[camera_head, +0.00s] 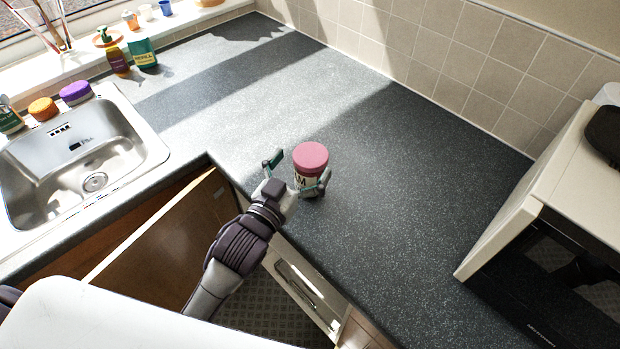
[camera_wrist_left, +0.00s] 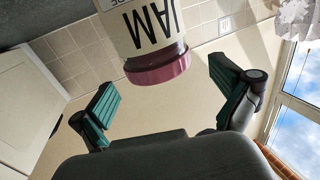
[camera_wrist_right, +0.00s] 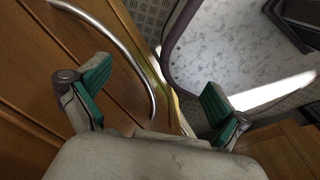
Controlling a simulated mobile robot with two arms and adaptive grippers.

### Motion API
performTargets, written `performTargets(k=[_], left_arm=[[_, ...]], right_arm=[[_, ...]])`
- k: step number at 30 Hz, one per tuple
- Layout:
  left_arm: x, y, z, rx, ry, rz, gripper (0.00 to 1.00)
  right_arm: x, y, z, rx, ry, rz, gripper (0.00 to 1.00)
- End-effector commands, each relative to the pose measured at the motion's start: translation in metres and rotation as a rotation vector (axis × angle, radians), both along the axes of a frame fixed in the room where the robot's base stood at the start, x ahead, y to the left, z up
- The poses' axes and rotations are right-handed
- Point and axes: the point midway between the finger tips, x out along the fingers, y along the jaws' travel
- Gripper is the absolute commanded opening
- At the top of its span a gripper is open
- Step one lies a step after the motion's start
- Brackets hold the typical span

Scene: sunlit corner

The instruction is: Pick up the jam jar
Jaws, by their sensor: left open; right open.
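The jam jar (camera_head: 309,186) stands upright on the dark worktop near its front edge. It has a pink-red lid (camera_head: 311,158) and a pale label. My left gripper (camera_head: 298,172) is at the jar, open, with one finger to its left and the other overlapping its lower right side. In the left wrist view the jar (camera_wrist_left: 150,27) appears upside down, just past and between the spread fingers (camera_wrist_left: 163,103); I cannot tell whether they touch it. My right gripper (camera_wrist_right: 154,98) is open and empty, and shows only in the right wrist view.
A metal sink (camera_head: 95,160) lies at the left. A microwave-like appliance (camera_head: 545,255) stands at the right. A cabinet door (camera_head: 160,240) hangs open below the worktop. Behind the jar the worktop is clear.

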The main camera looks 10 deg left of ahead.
Motion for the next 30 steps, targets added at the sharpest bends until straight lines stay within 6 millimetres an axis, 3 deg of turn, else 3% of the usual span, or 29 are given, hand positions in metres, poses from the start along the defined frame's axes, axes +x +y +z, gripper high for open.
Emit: performTargets(k=[6, 14, 30], left_arm=[[0.027, -0.009, 0.000, 0.000, -0.002, -0.001, 1.00], [0.030, -0.009, 0.000, 0.000, 0.000, 0.000, 1.00], [0.030, -0.009, 0.000, 0.000, 0.000, 0.000, 0.12]], right_arm=[[-0.001, 0.000, -0.011, 0.001, 0.002, 0.000, 1.00], [0.000, 0.000, -0.010, 0.000, 0.000, 0.000, 1.00], [0.000, 0.000, -0.010, 0.000, -0.001, 0.000, 1.00]])
